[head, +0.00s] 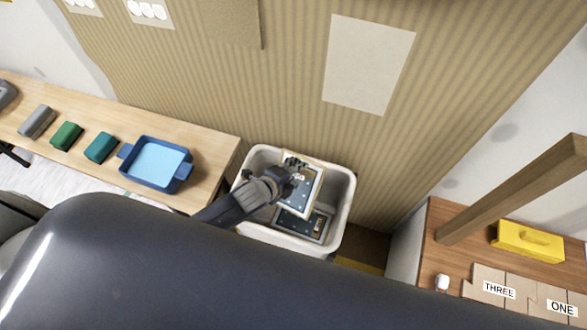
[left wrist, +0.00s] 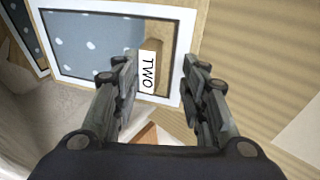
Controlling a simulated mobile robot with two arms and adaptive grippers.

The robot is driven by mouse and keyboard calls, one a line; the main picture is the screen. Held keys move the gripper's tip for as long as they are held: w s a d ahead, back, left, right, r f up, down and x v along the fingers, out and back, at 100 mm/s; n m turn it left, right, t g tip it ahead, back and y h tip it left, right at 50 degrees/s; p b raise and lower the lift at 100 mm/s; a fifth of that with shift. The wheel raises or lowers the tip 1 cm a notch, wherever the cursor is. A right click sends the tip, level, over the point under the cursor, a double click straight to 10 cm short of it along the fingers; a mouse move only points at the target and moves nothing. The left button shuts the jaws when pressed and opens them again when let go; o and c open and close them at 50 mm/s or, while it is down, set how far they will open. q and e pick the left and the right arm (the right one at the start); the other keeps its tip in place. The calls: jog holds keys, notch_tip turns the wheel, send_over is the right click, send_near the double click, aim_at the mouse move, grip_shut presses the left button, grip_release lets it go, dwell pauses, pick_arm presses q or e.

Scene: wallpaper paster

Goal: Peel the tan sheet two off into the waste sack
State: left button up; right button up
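The waste sack (head: 350,205) is a white, open-topped bin below the striped wall. A pale-bordered sheet with a blue-grey, white-dotted face (head: 304,190) is tilted at its mouth, and it also shows in the left wrist view (left wrist: 85,45). My left gripper (head: 295,167) is over the sack, by the sheet's upper edge. In the left wrist view its fingers (left wrist: 160,72) are apart, with the tag between them and a gap beside it. My right gripper is out of view.
Another dotted sheet (head: 302,226) lies in the sack. A pale sheet (head: 368,65) and a tan one (head: 232,20) are on the wall. A blue tray (head: 157,163) is on the left table. A wooden beam (head: 510,190) crosses above the right table, which holds a yellow box (head: 527,241).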

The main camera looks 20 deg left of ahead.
pick_arm(q)
jog(key=s+d+r+t+p, duration=0.1)
jog(key=s+d+r+p, duration=0.15)
jog(key=r, duration=0.65)
jog(key=s+d+r+t+p, duration=0.1)
jog(key=r+t+p, duration=0.15)
jog(key=r, duration=0.65)
jog(key=s+a+r+n+t, duration=0.1)
jog(key=s+a+r, duration=0.1)
jog(key=r, duration=0.3)
jog(key=s+a+r+t+y, duration=0.1)
jog(key=s+a+r+t, duration=0.1)
jog(key=r, duration=0.4)
jog(key=shift+a+r+n+y, duration=0.15)
jog(key=shift+a+n+y, duration=0.2)
jog(key=shift+a, duration=0.2)
jog(key=shift+w, duration=0.1)
